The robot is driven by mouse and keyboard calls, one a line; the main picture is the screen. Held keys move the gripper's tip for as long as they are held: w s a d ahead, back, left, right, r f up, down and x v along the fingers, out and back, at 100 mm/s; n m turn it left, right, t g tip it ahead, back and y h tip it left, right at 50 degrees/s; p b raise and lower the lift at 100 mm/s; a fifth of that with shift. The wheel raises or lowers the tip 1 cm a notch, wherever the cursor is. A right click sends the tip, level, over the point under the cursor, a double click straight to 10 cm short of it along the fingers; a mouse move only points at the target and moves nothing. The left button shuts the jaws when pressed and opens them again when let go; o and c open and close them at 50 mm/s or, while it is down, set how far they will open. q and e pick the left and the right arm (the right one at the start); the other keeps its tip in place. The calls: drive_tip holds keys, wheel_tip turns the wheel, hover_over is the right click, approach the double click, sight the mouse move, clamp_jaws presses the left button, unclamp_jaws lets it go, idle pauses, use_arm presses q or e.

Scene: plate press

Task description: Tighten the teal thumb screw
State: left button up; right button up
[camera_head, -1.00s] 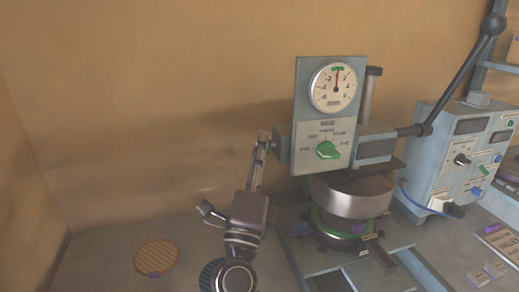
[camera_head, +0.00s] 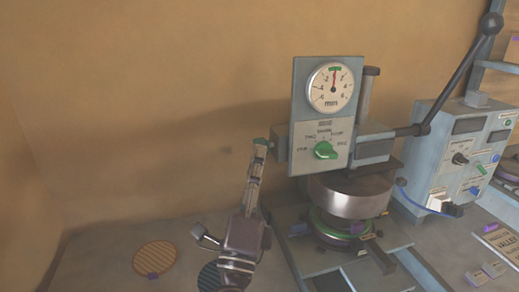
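The teal thumb screw (camera_head: 261,143) sticks out from the left side of the press's grey head panel (camera_head: 304,130). Its small teal end shows just above the fingertips.
The panel carries a round dial gauge (camera_head: 332,89) and a green selector knob (camera_head: 325,150). A black-knobbed lever (camera_head: 457,75) rises at the right, near a control box (camera_head: 455,155).

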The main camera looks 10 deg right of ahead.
drive_tip(key=v, duration=0.8)
drive_tip(key=shift+s, duration=0.1)
